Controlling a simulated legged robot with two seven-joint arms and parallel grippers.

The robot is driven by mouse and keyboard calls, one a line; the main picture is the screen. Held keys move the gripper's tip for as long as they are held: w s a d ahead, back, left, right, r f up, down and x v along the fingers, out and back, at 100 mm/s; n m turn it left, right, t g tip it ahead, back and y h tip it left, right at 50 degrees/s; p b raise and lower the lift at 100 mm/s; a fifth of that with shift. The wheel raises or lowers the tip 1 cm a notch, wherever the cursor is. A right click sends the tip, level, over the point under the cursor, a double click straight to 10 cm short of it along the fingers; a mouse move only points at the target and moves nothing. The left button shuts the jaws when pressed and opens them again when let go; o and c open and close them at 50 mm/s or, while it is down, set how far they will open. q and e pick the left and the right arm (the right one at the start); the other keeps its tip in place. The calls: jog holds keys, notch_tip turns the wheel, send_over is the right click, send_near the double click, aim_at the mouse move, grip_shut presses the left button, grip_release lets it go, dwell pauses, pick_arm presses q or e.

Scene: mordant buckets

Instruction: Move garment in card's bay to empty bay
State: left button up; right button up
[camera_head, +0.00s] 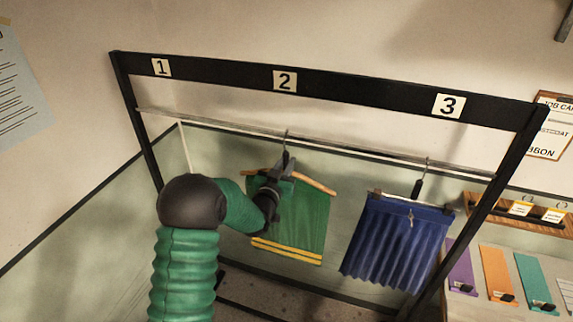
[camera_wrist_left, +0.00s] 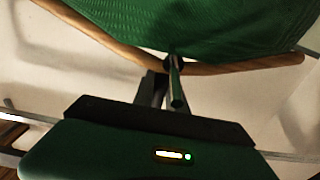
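A green garment (camera_head: 302,222) with yellow stripes near its hem hangs on a wooden hanger (camera_head: 318,184) in bay 2; garment and hanger also show in the wrist view. A blue pleated garment (camera_head: 395,240) hangs in bay 3 from a hanger with a dark grip (camera_head: 417,188). Bay 1, under its number plate (camera_head: 161,67), holds no garment. My left gripper (camera_head: 284,166) is at the neck of the green garment's hanger. In the left wrist view its fingers (camera_wrist_left: 152,88) are right beside the neck; whether they are closed on it cannot be told. My right gripper is out of view.
The black rack frame (camera_head: 350,93) carries a thin rail (camera_head: 230,128) behind my gripper. A job card (camera_head: 552,125), partly cut off, hangs on the right wall. A wooden holder (camera_head: 510,210) and purple, orange and teal swatches (camera_head: 497,273) are at right.

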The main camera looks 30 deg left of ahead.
pick_arm(q)
jog(key=o, duration=0.5)
jog(key=shift+s+f, duration=0.1)
jog(key=shift+s, duration=0.05)
jog(key=b+v, duration=0.2)
jog(key=v, duration=0.1)
jog(key=b+v, duration=0.1)
jog(key=shift+s+f, duration=0.3)
jog(key=shift+s, duration=0.1)
jog(key=b+v, duration=0.3)
jog(key=v, duration=0.8)
jog(key=s+d+f+m+g+h+b, duration=0.15)
jog(key=d+f+g, duration=0.25)
jog(key=f, duration=0.4)
jog(key=s+d+f+g+h+b, duration=0.1)
jog(key=s+d+f+g+b, duration=0.15)
jog(key=d+f, duration=0.4)
jog(key=s+d+f+g+b, duration=0.1)
jog(key=s+d+f+g, duration=0.1)
jog(key=s+f, duration=0.1)
jog(key=s+d+f+m+g+h+b, duration=0.1)
jog(key=s+d+f+g, duration=0.2)
jog(key=s+f, duration=0.1)
jog(key=s+d+f+g+h+b, duration=0.1)
jog(key=s+d+f+g, duration=0.2)
jog(key=s, duration=0.3)
jog(key=shift+s+f+g, duration=0.1)
jog(key=shift+f+g, duration=0.15)
jog(key=shift+f, duration=0.35)
